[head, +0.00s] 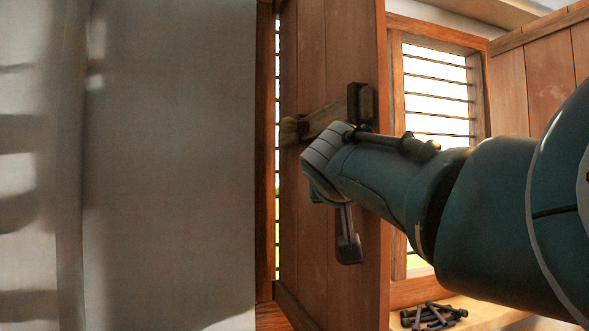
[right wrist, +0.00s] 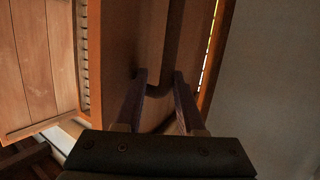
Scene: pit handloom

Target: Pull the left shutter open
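The left shutter (head: 315,220), of brown wooden boards, stands swung out from the wall at an angle in the head view. A wooden latch bar (head: 325,118) crosses it, with a dark bracket at its right end. My right arm comes in from the right, its hand close in front of the shutter below the bar. In the right wrist view my right gripper's fingers (right wrist: 161,76) are apart, on either side of a round-ended wooden piece (right wrist: 151,35). Whether they press on it cannot be told. My left gripper is not in view.
A barred window (head: 435,95) and another open board shutter (head: 545,85) are at the right. Several dark rods (head: 432,316) lie on a ledge below. A grey wall (head: 170,160) fills the left. A narrow bright gap runs along the shutter's left edge.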

